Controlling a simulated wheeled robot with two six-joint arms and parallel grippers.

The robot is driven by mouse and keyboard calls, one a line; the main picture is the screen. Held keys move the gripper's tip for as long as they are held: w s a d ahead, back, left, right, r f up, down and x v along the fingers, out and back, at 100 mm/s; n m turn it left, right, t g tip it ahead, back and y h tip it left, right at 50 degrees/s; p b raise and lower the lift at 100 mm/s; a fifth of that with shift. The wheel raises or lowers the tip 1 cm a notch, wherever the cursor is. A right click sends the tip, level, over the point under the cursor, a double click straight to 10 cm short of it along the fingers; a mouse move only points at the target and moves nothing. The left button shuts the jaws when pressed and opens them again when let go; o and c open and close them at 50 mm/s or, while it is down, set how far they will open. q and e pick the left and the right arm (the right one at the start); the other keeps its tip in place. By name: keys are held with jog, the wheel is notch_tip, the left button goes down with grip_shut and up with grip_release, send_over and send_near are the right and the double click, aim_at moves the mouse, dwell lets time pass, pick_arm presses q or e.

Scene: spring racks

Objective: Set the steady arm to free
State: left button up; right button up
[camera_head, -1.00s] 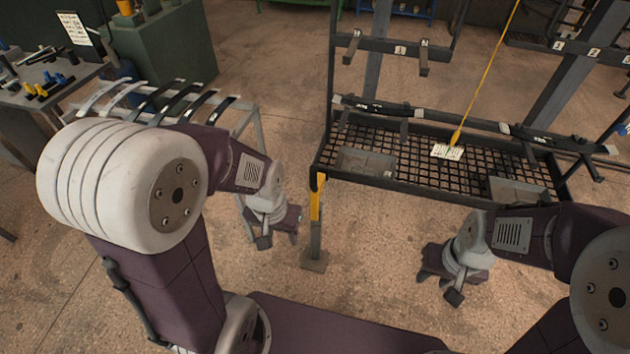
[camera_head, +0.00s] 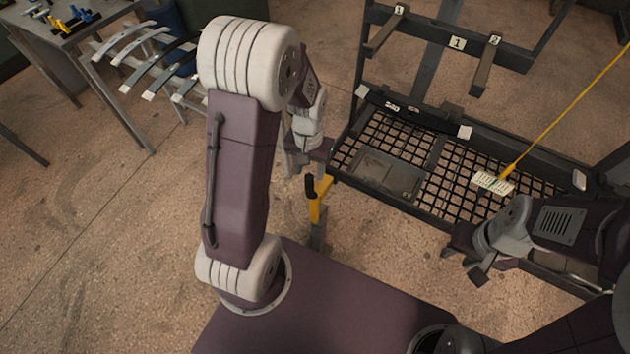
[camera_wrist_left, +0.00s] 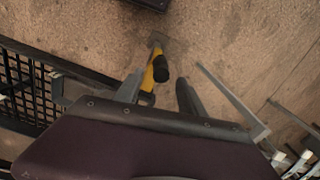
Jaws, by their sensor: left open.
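The steady arm (camera_head: 316,206) is a yellow bar with a black grip (camera_head: 311,186) at the front left corner of the spring rack (camera_head: 395,203). It also shows in the left wrist view (camera_wrist_left: 150,76), with its black grip (camera_wrist_left: 160,69) toward the camera. My left gripper (camera_head: 306,168) is open and just above the steady arm. In the left wrist view its two fingers (camera_wrist_left: 160,92) stand either side of the yellow bar, with nothing gripped. My right gripper (camera_head: 468,264) hangs over the rack's front edge at right; its finger gap is unclear.
The rack has a mesh shelf, a grey tray (camera_head: 388,174) and numbered upper arms (camera_head: 457,44). A yellow cord (camera_head: 560,118) with a tag (camera_head: 492,182) hangs over the mesh. A stand of leaf springs (camera_head: 150,62) is at upper left. The floor at left is clear.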

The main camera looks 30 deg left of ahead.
aim_at(309, 187)
pick_arm(q)
jog(key=shift+s+a, duration=0.1)
jog(key=shift+s, duration=0.2)
jog(key=shift+s+f, duration=0.1)
jog(key=f, duration=0.4)
jog(key=f+b, duration=0.1)
jog(key=f, duration=0.3)
jog(key=shift+w+f, duration=0.2)
jog(key=shift+f, duration=0.05)
jog(key=shift+w+f, duration=0.1)
jog(key=shift+f, duration=0.1)
grip_shut()
pick_arm(e)
jog(key=shift+s+f, duration=0.15)
jog(key=shift+f, duration=0.6)
